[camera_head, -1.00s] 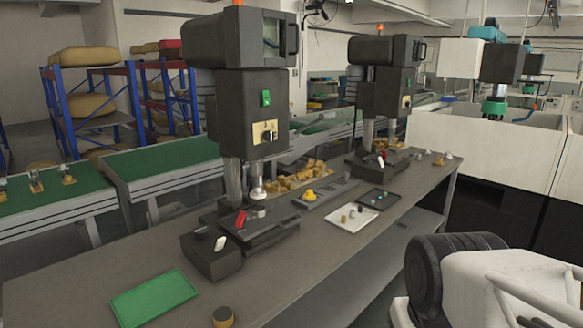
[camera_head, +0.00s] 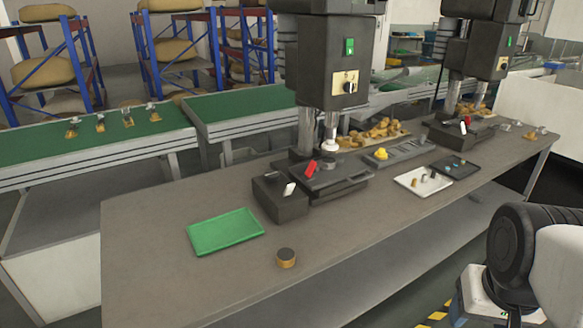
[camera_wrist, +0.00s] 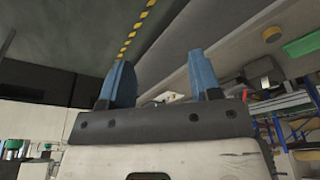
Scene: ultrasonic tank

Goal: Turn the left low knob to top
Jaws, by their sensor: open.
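Two dark drill-like machines stand on the grey workbench in the head view. The nearer machine (camera_head: 330,65) has a black knob (camera_head: 348,87) on a yellow plate and a green switch above it. Low on its base sits a red lever knob (camera_head: 311,168). A white lever knob (camera_head: 290,188) is on the dark box at the base's left; both knobs look tilted. I cannot tell which one is the left low knob. My gripper (camera_wrist: 159,60) shows two blue fingers spread apart and empty in the wrist view. It is away from the knobs and outside the head view.
A green tray (camera_head: 225,231) and a round brown-and-black piece (camera_head: 286,258) lie on the bench (camera_head: 160,260). A white tray (camera_head: 408,184) and a dark tray (camera_head: 467,170) hold small parts. The second machine (camera_head: 470,60) stands further right. The front left bench is mostly clear.

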